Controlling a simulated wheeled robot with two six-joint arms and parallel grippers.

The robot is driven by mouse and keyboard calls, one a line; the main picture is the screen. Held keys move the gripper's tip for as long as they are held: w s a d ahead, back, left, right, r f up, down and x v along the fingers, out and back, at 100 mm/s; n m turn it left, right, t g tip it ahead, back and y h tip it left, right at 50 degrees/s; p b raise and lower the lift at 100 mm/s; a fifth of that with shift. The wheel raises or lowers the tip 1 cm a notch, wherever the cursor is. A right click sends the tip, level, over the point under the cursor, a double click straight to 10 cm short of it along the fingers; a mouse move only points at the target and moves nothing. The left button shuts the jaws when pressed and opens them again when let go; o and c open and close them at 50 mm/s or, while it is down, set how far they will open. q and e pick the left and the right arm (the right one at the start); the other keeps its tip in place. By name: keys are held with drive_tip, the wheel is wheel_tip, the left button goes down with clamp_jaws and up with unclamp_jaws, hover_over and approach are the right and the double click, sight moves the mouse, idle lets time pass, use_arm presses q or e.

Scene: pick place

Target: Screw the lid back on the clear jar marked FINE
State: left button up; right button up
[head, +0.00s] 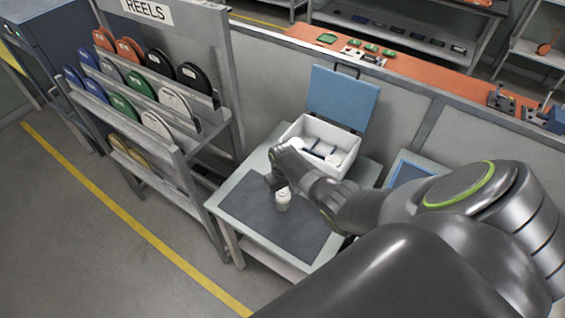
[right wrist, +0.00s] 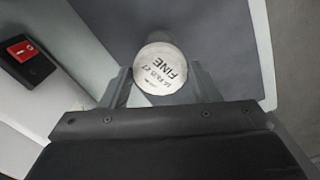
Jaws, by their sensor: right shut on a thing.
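A small whitish jar (head: 283,203) stands upright on the dark mat of the small table, just beside my right gripper (head: 270,184). It is too small there to read any marking. In the right wrist view my right gripper (right wrist: 163,88) is shut on a round white lid (right wrist: 160,68), whose face carries print including the word FINE. The lid sits between the two fingers. My left gripper is not in view.
A white open box (head: 350,157) with a raised blue lid (head: 343,96) stands at the table's back. A blue-framed tray (head: 408,174) is to the right. A reel rack (head: 187,150) stands close on the left. The mat's (head: 250,208) front and left are clear.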

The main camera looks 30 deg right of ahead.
drive_tip(key=shift+m, duration=0.8)
drive_tip(key=o, duration=0.9)
drive_tip(key=shift+c, duration=0.3)
drive_tip(key=shift+c, duration=1)
drive_tip(key=shift+r, duration=1.2)
